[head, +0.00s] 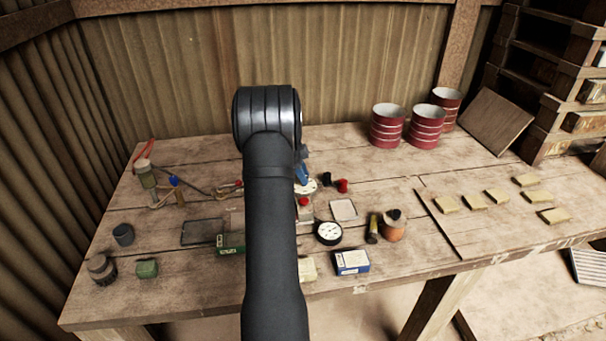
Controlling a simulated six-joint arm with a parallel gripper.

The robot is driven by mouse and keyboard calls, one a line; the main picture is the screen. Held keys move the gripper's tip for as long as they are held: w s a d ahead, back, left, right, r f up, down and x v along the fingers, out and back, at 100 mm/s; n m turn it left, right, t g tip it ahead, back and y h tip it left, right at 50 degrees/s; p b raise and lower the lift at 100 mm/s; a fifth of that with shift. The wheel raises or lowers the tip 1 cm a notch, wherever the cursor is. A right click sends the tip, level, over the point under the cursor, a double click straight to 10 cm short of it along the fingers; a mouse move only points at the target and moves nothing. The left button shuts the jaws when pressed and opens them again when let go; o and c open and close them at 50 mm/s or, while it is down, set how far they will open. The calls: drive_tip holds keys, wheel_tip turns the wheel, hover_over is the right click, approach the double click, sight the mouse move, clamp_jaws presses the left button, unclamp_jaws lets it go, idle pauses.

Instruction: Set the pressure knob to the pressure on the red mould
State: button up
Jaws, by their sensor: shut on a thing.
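My dark arm crosses the middle of the head view and hides much of the press area. Only a blue and grey part of my gripper (303,172) shows, just right of the arm. It is low over a white round dial plate (309,188), shut, and the pressure knob at its fingers is hidden. The dial's marks and the knob's setting cannot be read. I cannot pick out the red mould or its pressure mark for certain. A small red part (303,201) shows beside the arm, in front of the dial.
A white-faced gauge (328,232), a blue and white box (350,262) and an orange-brown pot (393,228) stand at front centre. A black knob (326,179) and a red one (343,186) lie right of the dial. Red drums (387,126) stand behind. Several tan tiles (497,195) lie right.

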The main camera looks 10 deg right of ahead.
drive_tip(key=o, duration=1)
drive_tip(key=shift+r, duration=0.1)
drive_tip(key=v, duration=1.7)
drive_tip(key=shift+r, duration=0.1)
drive_tip(key=x, duration=1.7)
drive_tip(key=shift+f, duration=0.25)
